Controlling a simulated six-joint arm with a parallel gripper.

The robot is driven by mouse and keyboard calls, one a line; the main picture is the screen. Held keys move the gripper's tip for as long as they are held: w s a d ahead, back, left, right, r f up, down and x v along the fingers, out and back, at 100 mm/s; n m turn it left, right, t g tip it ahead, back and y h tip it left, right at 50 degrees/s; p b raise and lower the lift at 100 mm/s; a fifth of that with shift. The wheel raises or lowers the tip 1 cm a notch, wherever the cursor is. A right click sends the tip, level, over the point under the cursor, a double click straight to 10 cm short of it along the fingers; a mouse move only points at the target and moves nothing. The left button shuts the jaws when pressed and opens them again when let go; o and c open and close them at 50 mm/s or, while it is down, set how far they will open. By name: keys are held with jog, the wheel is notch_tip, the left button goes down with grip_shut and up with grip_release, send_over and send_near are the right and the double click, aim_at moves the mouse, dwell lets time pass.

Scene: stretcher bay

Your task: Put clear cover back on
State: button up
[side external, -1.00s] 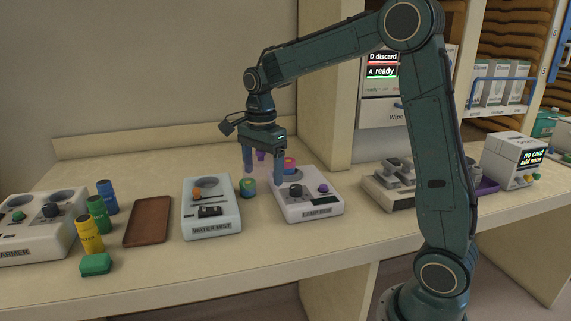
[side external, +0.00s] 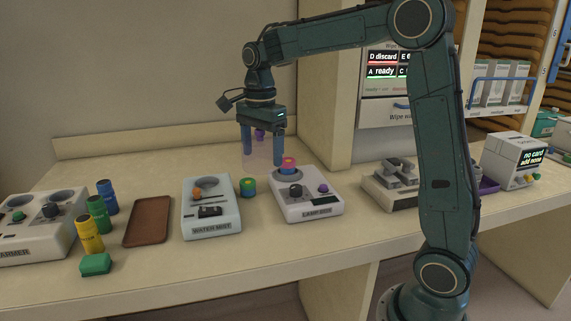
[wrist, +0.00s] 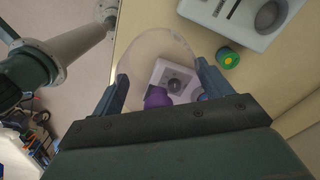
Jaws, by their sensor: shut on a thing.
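The clear cover (wrist: 150,50) is a see-through, round-edged piece between my gripper's fingers in the wrist view. A purple knob (wrist: 157,97) shows with it, and also between the fingers in the side view (side external: 260,133). My gripper (side external: 263,155) is shut on the cover and holds it in the air, behind and left of the white lamp unit (side external: 318,208). The cover's outline is very faint in the side view.
A green-and-teal cylinder (side external: 248,187) stands between the lamp unit and the water unit (side external: 212,222). A brown tray (side external: 148,222), several coloured cylinders and a green block (side external: 95,264) are farther left. A grey device (side external: 392,187) stands right. The back counter is clear.

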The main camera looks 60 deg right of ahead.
jog(key=m, duration=0.6)
send_over(289, 160)
notch_tip(289, 160, down, 6)
jog(key=shift+d+f, duration=0.1)
jog(key=shift+f, duration=0.1)
jog(key=shift+f, duration=0.25)
jog(key=shift+f, duration=2.95)
jog(key=shift+f, duration=0.2)
